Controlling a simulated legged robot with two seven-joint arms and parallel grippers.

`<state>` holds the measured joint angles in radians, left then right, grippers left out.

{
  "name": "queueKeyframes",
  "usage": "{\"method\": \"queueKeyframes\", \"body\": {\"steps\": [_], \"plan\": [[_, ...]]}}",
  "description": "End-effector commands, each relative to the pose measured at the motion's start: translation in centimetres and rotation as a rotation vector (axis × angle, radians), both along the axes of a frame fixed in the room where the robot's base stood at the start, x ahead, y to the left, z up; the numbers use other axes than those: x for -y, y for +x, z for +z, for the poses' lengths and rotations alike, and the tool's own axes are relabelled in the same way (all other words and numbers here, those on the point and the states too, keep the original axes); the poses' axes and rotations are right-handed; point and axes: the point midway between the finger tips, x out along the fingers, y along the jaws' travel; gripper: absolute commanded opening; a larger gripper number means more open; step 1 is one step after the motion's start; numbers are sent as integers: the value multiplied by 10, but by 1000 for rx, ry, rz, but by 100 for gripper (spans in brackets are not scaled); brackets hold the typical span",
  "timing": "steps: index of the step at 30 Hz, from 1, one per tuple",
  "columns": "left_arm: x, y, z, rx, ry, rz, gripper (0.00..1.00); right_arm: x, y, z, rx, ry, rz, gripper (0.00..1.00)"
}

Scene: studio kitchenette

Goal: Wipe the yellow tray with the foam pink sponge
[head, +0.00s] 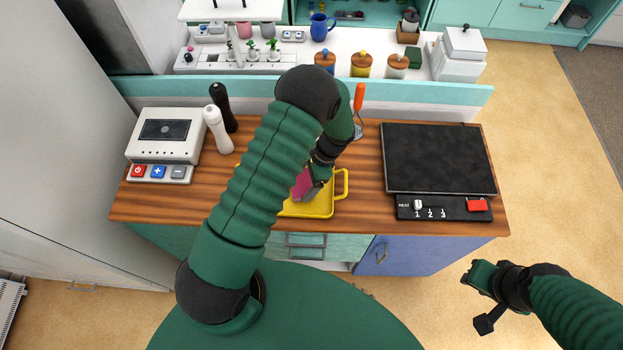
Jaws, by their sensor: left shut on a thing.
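The yellow tray (326,207) lies on the wooden counter near its front edge, and my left arm hides its left part. The pink sponge (301,184) shows over the tray at the tip of my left gripper (312,187). My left gripper is shut on the sponge, pointing down. I cannot tell whether the sponge touches the tray. My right gripper (482,297) is off to the right, in front of the counter over the floor, away from the tray.
A black hotplate (438,158) with a control panel (443,207) takes up the counter's right side. A white device (165,136), a white shaker (216,130) and a dark one (222,107) stand left. A whisk with an orange handle (358,97) is behind the tray.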

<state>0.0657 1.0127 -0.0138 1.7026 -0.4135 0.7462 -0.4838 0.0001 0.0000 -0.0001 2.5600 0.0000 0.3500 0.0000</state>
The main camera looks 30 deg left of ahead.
Motion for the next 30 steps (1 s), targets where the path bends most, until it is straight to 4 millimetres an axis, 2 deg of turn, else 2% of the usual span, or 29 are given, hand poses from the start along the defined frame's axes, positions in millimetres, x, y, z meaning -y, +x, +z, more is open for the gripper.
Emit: {"method": "queueKeyframes", "body": {"steps": [14, 20, 30], "plan": [[33, 20, 2, 3, 3, -2, 41, 0, 0, -3, 0, 0, 0, 29], [28, 17, 1, 2, 2, 0, 41, 0, 0, -1, 0, 0, 0, 29], [1, 1, 1, 0, 3, 0, 41, 0, 0, 9, 0, 0, 0, 29]]}}
